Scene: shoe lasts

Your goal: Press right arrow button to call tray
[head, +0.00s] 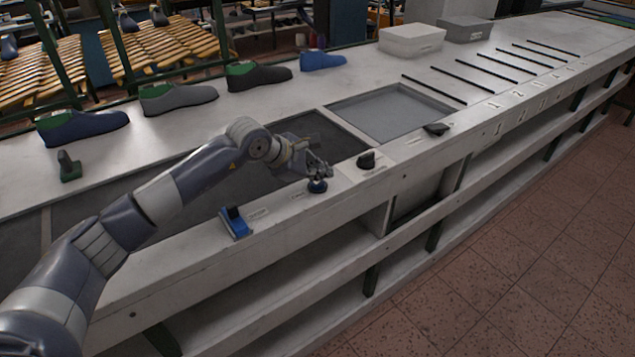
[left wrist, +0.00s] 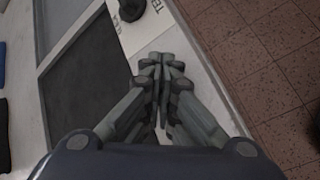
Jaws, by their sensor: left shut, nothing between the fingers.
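My left gripper (head: 322,172) is shut and empty, low over the front ledge of the white bench (head: 270,220). Just under its fingertips is a small dark blue round piece (head: 317,186); I cannot tell if they touch. In the left wrist view the closed fingers (left wrist: 163,62) point at the ledge and hide what is under them. A black knob (head: 366,161) stands to the right on the ledge, and a flat black piece (head: 436,129) lies further along. No arrow marking is readable, so I cannot tell which piece is the right arrow button. My right gripper is not in view.
A blue holder-like piece (head: 235,222) stands left on the ledge. Behind the ledge are a dark recess (head: 335,133) and a grey tray-like recess (head: 392,112). A row of shoe lasts (head: 180,97) and a white box (head: 411,40) stand at the back.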

